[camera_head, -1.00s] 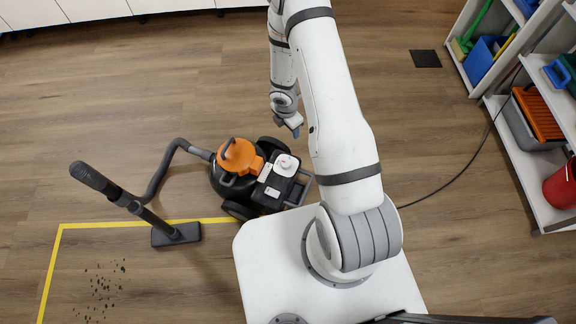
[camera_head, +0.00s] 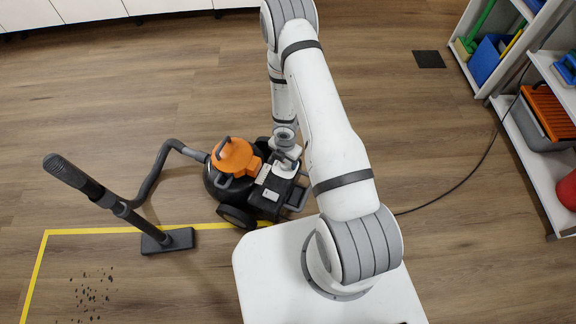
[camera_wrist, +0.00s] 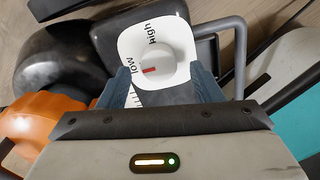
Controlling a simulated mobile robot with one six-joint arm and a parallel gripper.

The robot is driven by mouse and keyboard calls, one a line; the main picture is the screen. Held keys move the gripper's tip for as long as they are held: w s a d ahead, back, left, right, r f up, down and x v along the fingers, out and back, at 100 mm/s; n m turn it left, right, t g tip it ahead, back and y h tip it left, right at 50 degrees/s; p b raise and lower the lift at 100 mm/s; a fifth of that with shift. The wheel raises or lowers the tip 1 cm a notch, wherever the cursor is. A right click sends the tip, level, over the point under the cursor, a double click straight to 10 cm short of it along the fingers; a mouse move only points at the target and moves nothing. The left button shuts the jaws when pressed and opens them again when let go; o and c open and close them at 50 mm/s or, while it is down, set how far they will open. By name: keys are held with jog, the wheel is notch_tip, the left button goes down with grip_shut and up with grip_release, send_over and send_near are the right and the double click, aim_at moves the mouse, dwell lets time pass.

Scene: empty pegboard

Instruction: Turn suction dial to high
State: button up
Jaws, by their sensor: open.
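The vacuum cleaner (camera_head: 236,158), black with an orange top, stands on the floor left of my arm. In the wrist view its white suction dial (camera_wrist: 168,52) sits on a white plate marked "low" and "high". The dial's red mark (camera_wrist: 149,70) lies beside the word "low". My gripper (camera_wrist: 162,80) is open, with one dark finger on each side of the dial's near part. I cannot tell whether the fingers touch it. In the head view my gripper (camera_head: 286,152) is over the vacuum's right side, and my wrist hides most of the dial.
The vacuum's grey hose (camera_head: 155,170) runs left to an upright handle and floor head (camera_head: 168,240). Yellow tape (camera_head: 120,231) and dark debris (camera_head: 92,293) are at lower left. A black cable (camera_head: 465,180) runs right towards shelves (camera_head: 540,170). The floor behind the vacuum is clear.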

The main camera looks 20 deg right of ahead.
notch_tip(320, 180, down, 2)
jog(key=shift+f+b, duration=0.15)
jog(key=shift+b, duration=0.5)
